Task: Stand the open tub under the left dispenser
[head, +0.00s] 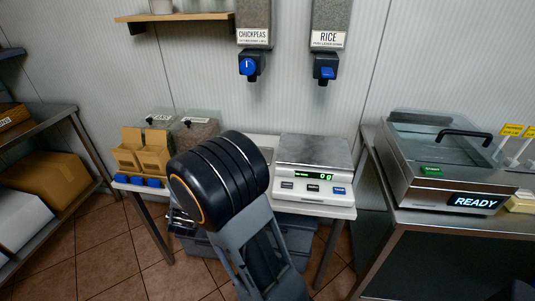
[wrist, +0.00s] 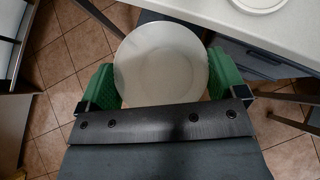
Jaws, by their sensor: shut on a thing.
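In the wrist view my gripper (wrist: 160,88) is shut on a white round tub (wrist: 162,58). Its green pads press the tub from both sides. The tub is open at the top and looks empty, held over the floor beside the white counter. In the head view my dark arm hides the tub. The left dispenser (head: 253,22), labelled CHICKPEAS, hangs on the wall with a blue knob (head: 248,67). The right dispenser (head: 330,22) is labelled RICE. My gripper is below and left of the left dispenser in the head view.
A scale (head: 312,164) reading 0 g stands on the white counter (head: 340,211) below the dispensers. Bins and small brown boxes (head: 153,159) stand at its left. A sealing machine (head: 442,165) showing READY is at the right. A round white thing (wrist: 258,4) lies on the counter.

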